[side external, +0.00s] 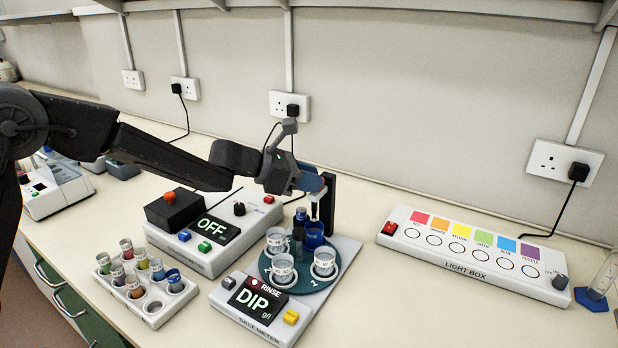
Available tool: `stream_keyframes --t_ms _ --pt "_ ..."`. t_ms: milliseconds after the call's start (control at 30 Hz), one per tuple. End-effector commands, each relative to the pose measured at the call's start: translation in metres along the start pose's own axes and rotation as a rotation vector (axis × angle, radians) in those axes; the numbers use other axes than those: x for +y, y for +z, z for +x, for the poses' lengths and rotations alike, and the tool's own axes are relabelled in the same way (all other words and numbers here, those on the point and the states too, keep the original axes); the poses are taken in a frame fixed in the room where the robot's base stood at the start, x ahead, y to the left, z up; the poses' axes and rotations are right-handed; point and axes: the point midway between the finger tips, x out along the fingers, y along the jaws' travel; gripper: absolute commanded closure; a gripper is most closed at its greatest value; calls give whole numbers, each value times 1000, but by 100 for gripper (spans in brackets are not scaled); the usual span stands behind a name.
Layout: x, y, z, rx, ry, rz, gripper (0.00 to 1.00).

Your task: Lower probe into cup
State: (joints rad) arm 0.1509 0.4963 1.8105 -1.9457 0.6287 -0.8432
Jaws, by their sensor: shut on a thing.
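The salt meter (258,323) stands at the front middle in the side external view, its display reading "DIP g/l". Its green turntable (304,283) bears several cups: white marked cups at the left (277,240), front (282,273) and right (324,264), and a dark blue cup (313,236) at the back. My gripper (316,187) is shut on the probe (315,207), beside the black post (328,205) and above the dark blue cup. Whether the probe's lower end is inside the cup is not clear. My gripper partly hides the probe's top.
A control box (215,238) reading "OFF" stands behind the meter at left. A rack of coloured vials (150,308) stands at front left. A light box (474,255) is at right. The bench between meter and light box is clear.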

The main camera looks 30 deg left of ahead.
Motion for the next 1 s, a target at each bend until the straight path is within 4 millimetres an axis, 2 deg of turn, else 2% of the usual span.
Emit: stream_keyframes --t_ms 133,433,767,800,1000 --pt "0 -4 2 1 -2 -2 100" --pt "-1 -49 20 1 -3 -2 100" --pt "0 -54 22 5 -1 -1 100" --pt "0 -55 22 5 -1 -2 69" --pt "-1 -54 22 4 -2 -1 50"
